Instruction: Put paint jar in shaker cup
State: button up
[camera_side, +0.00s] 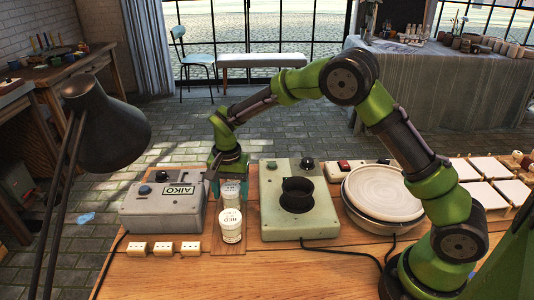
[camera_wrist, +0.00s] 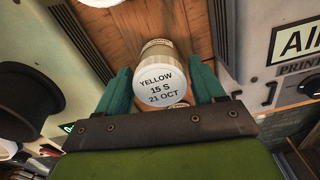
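A white-lidded paint jar marked "YELLOW 15 S 21 OCT" (camera_wrist: 162,86) is between the two teal fingers of my gripper (camera_wrist: 160,82) in the wrist view. In the side view my gripper (camera_side: 230,178) points down over this jar (camera_side: 231,190), at the left of the shaker cup. The fingers look open, one on each side of the jar, with narrow gaps beside its lid. The black shaker cup (camera_side: 297,194) stands upright on a pale green machine (camera_side: 272,226). The cup's inside is dark. A dark round shape at the left of the wrist view seems to be the cup (camera_wrist: 30,88).
A second jar, marked red (camera_side: 231,226), stands in front on the wooden board (camera_side: 232,249). A grey AIKO box (camera_side: 160,212) is close on the left. Stacked plates (camera_side: 382,193) are right of the machine. A black lamp (camera_side: 104,125) stands at the left.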

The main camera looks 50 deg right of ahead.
aim_at(228, 186)
jog(key=shift+o, duration=0.9)
jog(key=shift+r, duration=0.1)
notch_tip(228, 186, up, 17)
jog(key=w, duration=0.1)
jog(key=s+d+r+n+t+y, duration=0.1)
jog(key=s+d+r+n+t, duration=0.1)
jog(key=s, duration=0.8)
jog(key=s+d+r+n+t+y, duration=0.1)
jog(key=s+d+r+n+t, duration=0.1)
jog(key=s, duration=0.7)
notch_tip(228, 186, up, 3)
jog(key=shift+s+d+f+n+t, duration=0.15)
jog(key=shift+s+n+t, duration=0.2)
jog(key=shift+n+t, duration=0.25)
jog(key=shift+o, duration=0.4)
jog(key=s+f+n+t, duration=0.1)
jog(key=s+f+t, duration=0.1)
jog(key=s, duration=0.4)
jog(key=shift+d+f, duration=0.2)
jog(key=shift+f, duration=0.5)
jog(key=shift+s+f+n, duration=0.15)
jog(key=shift+s+n, duration=0.05)
jog(key=shift+n, duration=0.1)
